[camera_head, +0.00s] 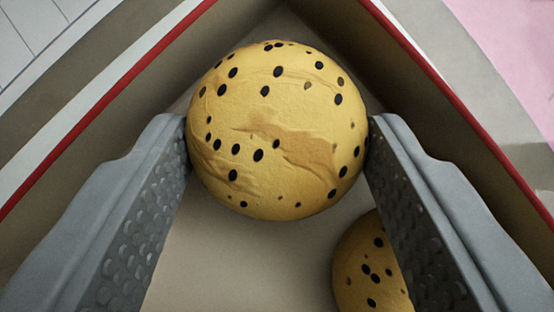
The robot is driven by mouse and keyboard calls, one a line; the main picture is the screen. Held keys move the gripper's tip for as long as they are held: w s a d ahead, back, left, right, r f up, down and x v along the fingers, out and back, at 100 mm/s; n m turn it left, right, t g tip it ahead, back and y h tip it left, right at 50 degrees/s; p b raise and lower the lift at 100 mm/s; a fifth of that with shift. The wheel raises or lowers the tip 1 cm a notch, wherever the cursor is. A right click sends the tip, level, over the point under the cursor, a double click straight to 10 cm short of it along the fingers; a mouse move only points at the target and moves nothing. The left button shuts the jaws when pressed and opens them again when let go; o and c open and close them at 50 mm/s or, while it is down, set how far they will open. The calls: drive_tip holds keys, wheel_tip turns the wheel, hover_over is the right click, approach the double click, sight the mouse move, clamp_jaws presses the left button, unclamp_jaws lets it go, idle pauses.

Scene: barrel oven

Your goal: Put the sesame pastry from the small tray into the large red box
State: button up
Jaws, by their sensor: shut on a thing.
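A round yellow pastry with dark seeds, the sesame pastry (275,130), is between the two grey fingers of my gripper (278,140). The fingers touch it on its left and right sides, so my gripper is shut on it. The pastry is over the inside of a box with red rims, the large red box (110,95), near the corner at the top of the view. I cannot tell whether its underside touches the box floor. The small tray does not show.
A second seeded pastry (371,270) lies in the box at the lower right, partly hidden by my right finger. Box walls meet in a corner behind the held pastry. Bare box floor (235,270) shows at the lower middle. Outside are a pale tiled area and a pink surface (515,55).

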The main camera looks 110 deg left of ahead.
drive_tip(key=o, duration=0.7)
drive_tip(key=v, duration=1.2)
